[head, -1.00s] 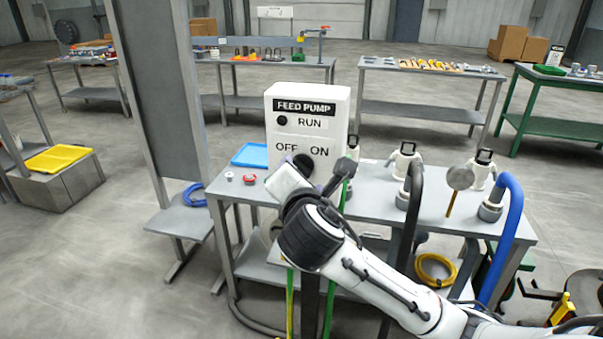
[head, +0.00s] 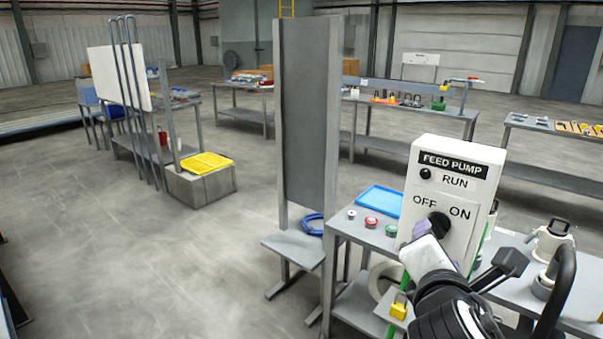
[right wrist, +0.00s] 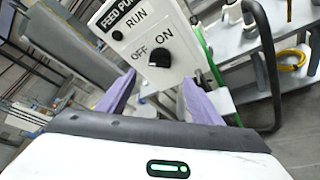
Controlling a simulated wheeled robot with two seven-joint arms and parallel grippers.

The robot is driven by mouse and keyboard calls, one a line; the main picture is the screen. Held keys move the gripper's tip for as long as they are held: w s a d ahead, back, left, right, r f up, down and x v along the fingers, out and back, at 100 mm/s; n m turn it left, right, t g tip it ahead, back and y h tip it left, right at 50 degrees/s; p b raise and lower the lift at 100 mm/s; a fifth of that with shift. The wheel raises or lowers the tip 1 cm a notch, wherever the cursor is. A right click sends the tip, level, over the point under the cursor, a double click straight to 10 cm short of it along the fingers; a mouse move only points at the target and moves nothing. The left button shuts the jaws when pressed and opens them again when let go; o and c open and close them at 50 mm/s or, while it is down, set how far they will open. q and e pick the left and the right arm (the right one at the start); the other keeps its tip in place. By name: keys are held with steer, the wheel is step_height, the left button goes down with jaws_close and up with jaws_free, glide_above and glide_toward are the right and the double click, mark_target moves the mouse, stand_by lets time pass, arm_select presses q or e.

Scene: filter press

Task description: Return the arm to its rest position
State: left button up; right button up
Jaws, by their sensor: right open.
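The feed pump control box (head: 456,165) is white, with a RUN label and a black rotary knob (head: 438,225) between OFF and ON. My right arm comes in from the lower right of the head view. Its gripper (head: 425,232) is in front of the lower face of the box and partly covers the knob area. In the right wrist view the purple fingers of the gripper (right wrist: 158,78) are apart and empty. The knob (right wrist: 160,55) shows beyond them, seemingly clear of both fingers. I cannot tell which way it points. My left gripper is not in view.
The grey bench (head: 350,228) under the box holds a blue tray (head: 380,201) and small red and green round parts. A tall grey panel (head: 307,120) stands left.

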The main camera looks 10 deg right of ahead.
steer(key=s+a+f+m+g+y, duration=0.1)
steer(key=a+f+m+y, duration=0.25)
steer(key=f, duration=0.85)
steer(key=s+a+f+m+g+y, duration=0.1)
steer(key=a+f+m+y, duration=0.3)
steer(key=f, duration=0.8)
steer(key=s+a+f+m+g+y, duration=0.1)
steer(key=s+a+f+m, duration=0.2)
steer(key=s+f+m, duration=0.2)
steer(key=s+a+f+m+g+y, duration=0.1)
steer(key=s+f+m, duration=0.4)
steer(key=s+f, duration=0.7)
steer(key=shift+a+y, duration=0.45)
steer(key=shift+a, duration=0.55)
steer(key=shift+s+f+m, duration=0.1)
steer(key=shift+s+m, duration=0.1)
steer(key=shift+m, duration=0.15)
steer(key=shift+c, duration=0.4)
